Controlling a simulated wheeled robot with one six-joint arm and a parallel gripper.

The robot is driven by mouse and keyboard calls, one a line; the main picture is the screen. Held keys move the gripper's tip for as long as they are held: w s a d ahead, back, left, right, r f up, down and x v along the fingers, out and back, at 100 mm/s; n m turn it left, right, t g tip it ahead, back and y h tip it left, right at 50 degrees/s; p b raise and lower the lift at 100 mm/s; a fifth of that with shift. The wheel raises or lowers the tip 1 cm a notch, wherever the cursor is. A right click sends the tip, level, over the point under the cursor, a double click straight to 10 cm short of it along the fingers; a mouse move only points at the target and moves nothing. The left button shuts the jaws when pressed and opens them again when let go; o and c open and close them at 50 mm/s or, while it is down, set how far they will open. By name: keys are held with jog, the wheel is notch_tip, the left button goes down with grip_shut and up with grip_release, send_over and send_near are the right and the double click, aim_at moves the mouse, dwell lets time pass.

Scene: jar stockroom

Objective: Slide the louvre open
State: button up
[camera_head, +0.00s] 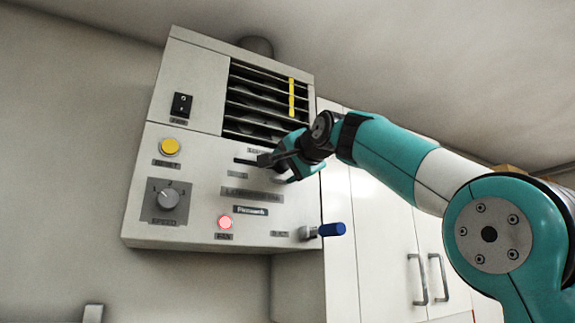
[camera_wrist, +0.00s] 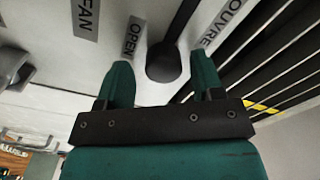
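The louvre (camera_head: 262,100) is a set of dark slats in the upper right of a pale wall unit, with gaps showing and a yellow stripe down it. Its slats also show in the wrist view (camera_wrist: 285,62). The slider's dark knob (camera_wrist: 163,62) stands at the near end of the visible slot (camera_wrist: 184,18), between labels reading OPEN and LOUVRE. My gripper (camera_wrist: 163,72) is open, with one finger on each side of the knob and a gap visible on both sides. In the head view my gripper (camera_head: 275,165) is at the panel below the louvre and hides part of the slot.
White cabinet doors (camera_head: 375,245) with dark handles stand to the right, behind my arm.

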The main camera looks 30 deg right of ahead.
jog(key=shift+a, duration=0.15)
jog(key=shift+s+f+b, duration=0.1)
jog(key=shift+s+b, duration=0.25)
jog(key=shift+s, duration=0.15)
jog(key=s+b, duration=0.2)
jog(key=s, duration=1.4)
jog(key=shift+s+a, duration=0.2)
jog(key=shift+a, duration=0.1)
